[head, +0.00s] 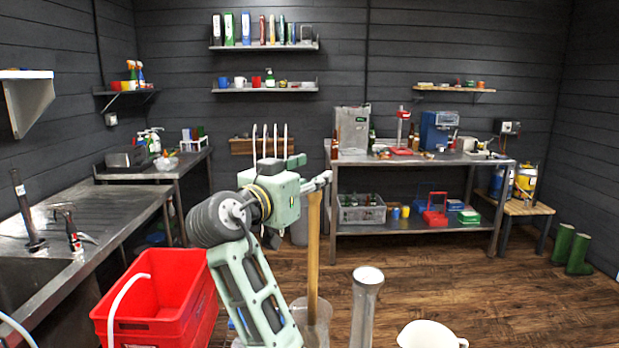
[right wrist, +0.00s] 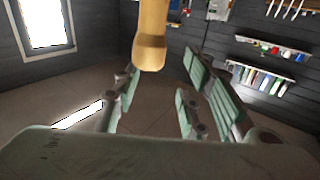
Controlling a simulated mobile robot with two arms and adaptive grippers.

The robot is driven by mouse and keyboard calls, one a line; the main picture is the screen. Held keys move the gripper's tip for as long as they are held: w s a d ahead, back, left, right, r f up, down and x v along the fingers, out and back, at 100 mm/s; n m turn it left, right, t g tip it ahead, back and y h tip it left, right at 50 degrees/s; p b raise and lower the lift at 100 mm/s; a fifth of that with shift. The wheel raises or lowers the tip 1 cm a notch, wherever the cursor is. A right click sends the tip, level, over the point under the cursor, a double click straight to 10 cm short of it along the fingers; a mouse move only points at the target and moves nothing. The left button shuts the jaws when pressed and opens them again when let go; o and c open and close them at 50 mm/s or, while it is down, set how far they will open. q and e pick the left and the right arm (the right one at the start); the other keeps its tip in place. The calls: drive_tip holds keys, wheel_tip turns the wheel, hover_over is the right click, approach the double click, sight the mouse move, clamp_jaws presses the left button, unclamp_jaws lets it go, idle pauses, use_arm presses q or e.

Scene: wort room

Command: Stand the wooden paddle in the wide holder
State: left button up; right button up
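The wooden paddle (head: 313,255) stands nearly upright, its lower part inside a wide, greyish see-through holder (head: 322,326) at the bottom middle of the head view. The holder's base is cut off by the frame. My right gripper (head: 318,184) is at the top end of the paddle's handle. In the right wrist view the handle end (right wrist: 151,50) shows near the two fingers (right wrist: 160,90); they are spread wider than the handle, with a clear gap on the right side. My left gripper is in neither view.
A tall, narrow grey cylinder (head: 366,305) stands just right of the wide holder. A white jug (head: 428,336) is farther right. A red crate (head: 158,300) with a white hose is to the left. My right arm covers part of the space between. Open wooden floor (head: 440,275) lies behind.

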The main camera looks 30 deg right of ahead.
drive_tip(key=v, duration=1.2)
idle(0.7)
